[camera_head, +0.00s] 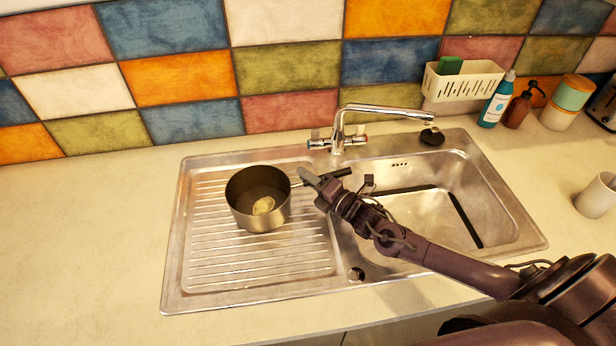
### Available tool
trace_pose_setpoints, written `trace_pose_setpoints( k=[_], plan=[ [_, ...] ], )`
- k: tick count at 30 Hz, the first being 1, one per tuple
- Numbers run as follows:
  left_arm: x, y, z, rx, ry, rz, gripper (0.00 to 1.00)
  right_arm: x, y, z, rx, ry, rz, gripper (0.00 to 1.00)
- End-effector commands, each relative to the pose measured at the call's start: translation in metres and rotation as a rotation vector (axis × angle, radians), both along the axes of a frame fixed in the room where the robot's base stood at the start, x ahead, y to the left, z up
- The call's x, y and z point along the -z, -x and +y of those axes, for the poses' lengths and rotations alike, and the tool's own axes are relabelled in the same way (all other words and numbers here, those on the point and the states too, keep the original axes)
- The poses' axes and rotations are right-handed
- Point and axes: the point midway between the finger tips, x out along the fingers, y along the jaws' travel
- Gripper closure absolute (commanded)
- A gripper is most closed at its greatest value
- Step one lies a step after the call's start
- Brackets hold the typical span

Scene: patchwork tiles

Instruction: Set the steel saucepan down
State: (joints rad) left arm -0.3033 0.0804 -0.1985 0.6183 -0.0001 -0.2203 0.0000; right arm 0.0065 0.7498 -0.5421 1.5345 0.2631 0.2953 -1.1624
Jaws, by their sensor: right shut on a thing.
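The steel saucepan (245,212) is a dark-walled pan over the ribbed drainboard, left of the basin. My right gripper (318,181) is shut on the saucepan's handle, and the dark handle end (338,173) sticks out beyond the fingers. I cannot tell whether the pan's base touches the drainboard. My left gripper is not in view.
The steel sink (320,283) has a drainboard on the left and an empty basin (415,222) on the right. A chrome tap (338,135) stands behind. A white caddy (462,84), bottles (496,100) and a white cup (597,195) stand right. The counter (80,230) left is clear.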

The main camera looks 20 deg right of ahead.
Motion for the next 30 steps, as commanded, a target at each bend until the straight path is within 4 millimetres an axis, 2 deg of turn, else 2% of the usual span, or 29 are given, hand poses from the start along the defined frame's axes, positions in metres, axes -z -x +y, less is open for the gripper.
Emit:
trace_pose_setpoints(
  k=[2, 3, 8, 19, 23, 30],
  plan=[
    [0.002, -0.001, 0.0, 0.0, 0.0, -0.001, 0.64, 0.0, -0.001, 0.0, 0.0, -0.003, -0.005, 1.0],
    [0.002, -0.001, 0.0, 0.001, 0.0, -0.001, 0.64, 0.002, 0.0, 0.0, 0.0, 0.0, 0.001, 0.8],
    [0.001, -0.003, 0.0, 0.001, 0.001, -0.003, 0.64, 0.002, 0.0, 0.0, 0.0, 0.0, 0.001, 0.6],
    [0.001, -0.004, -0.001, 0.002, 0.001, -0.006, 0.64, 0.002, 0.004, -0.002, 0.0, 0.001, 0.003, 0.6],
    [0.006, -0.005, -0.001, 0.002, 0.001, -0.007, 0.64, 0.004, 0.021, -0.008, -0.001, 0.003, 0.006, 0.6],
    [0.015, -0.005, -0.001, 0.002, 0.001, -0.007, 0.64, 0.005, 0.067, -0.026, -0.001, 0.003, 0.008, 0.6]
  ],
)
